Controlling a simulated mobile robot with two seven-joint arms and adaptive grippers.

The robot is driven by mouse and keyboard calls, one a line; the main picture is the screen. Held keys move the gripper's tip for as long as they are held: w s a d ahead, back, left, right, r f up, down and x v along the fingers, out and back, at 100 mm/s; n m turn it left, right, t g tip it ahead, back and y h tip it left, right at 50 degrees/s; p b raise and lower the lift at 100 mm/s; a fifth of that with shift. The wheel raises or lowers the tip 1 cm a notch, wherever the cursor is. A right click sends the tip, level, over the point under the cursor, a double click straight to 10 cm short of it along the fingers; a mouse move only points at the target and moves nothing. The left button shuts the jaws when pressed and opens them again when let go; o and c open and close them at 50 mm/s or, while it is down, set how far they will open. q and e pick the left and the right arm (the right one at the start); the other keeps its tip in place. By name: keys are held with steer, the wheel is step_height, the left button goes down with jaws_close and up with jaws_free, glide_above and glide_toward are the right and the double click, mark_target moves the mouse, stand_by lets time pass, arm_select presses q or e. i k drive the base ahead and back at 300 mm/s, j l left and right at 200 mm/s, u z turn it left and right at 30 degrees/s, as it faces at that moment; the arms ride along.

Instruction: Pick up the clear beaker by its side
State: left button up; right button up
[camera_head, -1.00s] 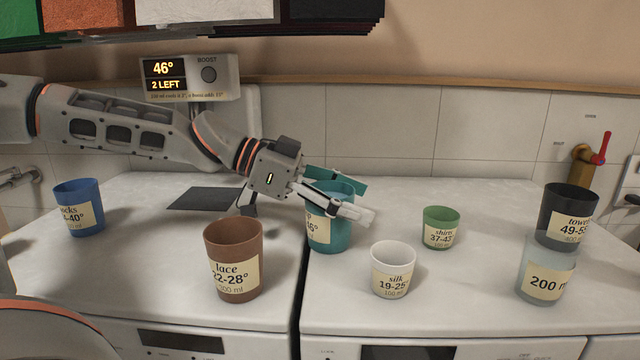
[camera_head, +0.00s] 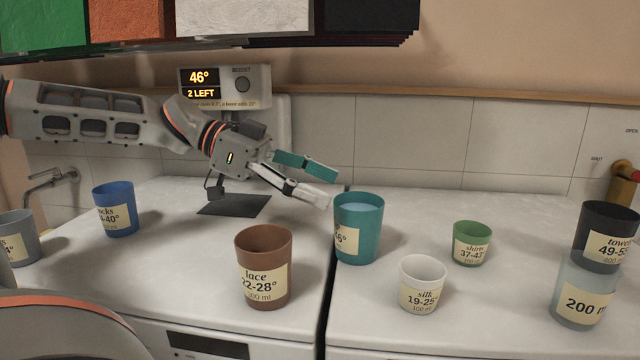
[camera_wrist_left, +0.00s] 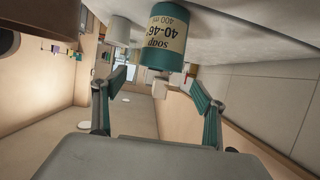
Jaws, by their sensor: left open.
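The clear beaker (camera_head: 565,278), marked 200 ml, stands upright at the right of the right-hand white top, in front of the black towels cup (camera_head: 607,220) and overlapping it in the picture. My left gripper (camera_head: 324,183) is open and empty, far to the left of the beaker. Its fingers are beside the rim of the teal cup (camera_head: 368,235), with a small gap. In the left wrist view the open fingers (camera_wrist_left: 160,86) point toward the teal cup (camera_wrist_left: 178,62), which appears inverted. My right gripper is not in view.
A white silk cup (camera_head: 422,275) and a green shirts cup (camera_head: 471,243) stand between the teal cup and the beaker. A brown lace cup (camera_head: 263,265), a blue cup (camera_head: 116,210) and a grey cup (camera_head: 18,238) are at left. A display box (camera_head: 225,87) stands behind.

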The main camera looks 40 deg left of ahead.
mark_target(585, 282)
steer(key=k+l, duration=0.8)
steer(key=k, duration=0.05)
